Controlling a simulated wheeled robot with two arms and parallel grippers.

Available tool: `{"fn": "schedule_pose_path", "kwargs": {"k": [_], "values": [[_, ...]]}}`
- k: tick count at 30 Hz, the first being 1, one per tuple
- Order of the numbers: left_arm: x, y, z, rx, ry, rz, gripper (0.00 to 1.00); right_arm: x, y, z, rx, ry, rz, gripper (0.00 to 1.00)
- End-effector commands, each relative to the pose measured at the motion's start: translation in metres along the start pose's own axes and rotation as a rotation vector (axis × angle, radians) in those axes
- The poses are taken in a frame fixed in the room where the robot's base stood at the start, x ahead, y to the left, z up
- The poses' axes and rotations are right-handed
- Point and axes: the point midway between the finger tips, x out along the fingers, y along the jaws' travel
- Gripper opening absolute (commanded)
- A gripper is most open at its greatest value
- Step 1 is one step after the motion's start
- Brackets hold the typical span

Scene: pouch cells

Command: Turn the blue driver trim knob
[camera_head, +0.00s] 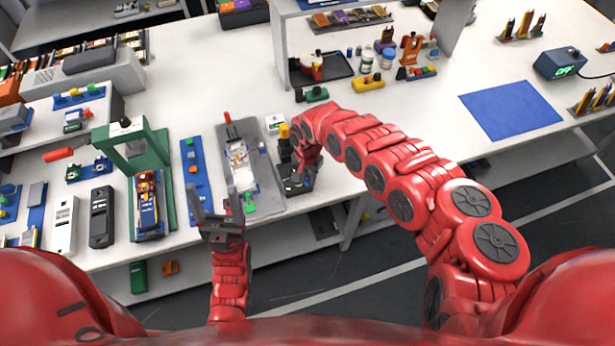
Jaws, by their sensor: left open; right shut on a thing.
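My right gripper (298,182) is low at the right front edge of the grey fixture plate, beside a black post with a yellow top (284,132). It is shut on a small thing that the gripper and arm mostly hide. I cannot tell whether this is part of the post. My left gripper (217,208) is open and empty, its fingers apart, near the front table edge. It is in front of the blue strip and left of the grey fixture plate (263,173). I cannot make out a blue driver trim knob for certain.
A green press frame (168,190) stands left of my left gripper. A blue mat (510,109) and a dark box with a green display (560,64) are at the right. The white table (430,105) is clear between the mat and my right arm.

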Motion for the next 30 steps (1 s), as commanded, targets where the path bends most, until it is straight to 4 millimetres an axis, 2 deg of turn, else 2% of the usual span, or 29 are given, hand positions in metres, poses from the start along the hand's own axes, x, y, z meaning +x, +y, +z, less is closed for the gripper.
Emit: {"fn": "schedule_pose_path", "kwargs": {"k": [8, 21, 30], "values": [[-0.008, 0.0, 0.001, 0.0, 0.0, 0.0, 0.71, 0.0, -0.001, -0.002, -0.155, 0.004, -0.002, 0.0], [-0.022, 0.001, 0.004, 0.0, 0.0, 0.0, 0.71, 0.0, -0.001, -0.002, -0.54, 0.005, -0.002, 0.0], [-0.027, 0.001, 0.005, 0.0, 0.0, 0.0, 0.71, -0.001, -0.002, -0.002, -0.732, 0.006, -0.002, 0.0]]}}
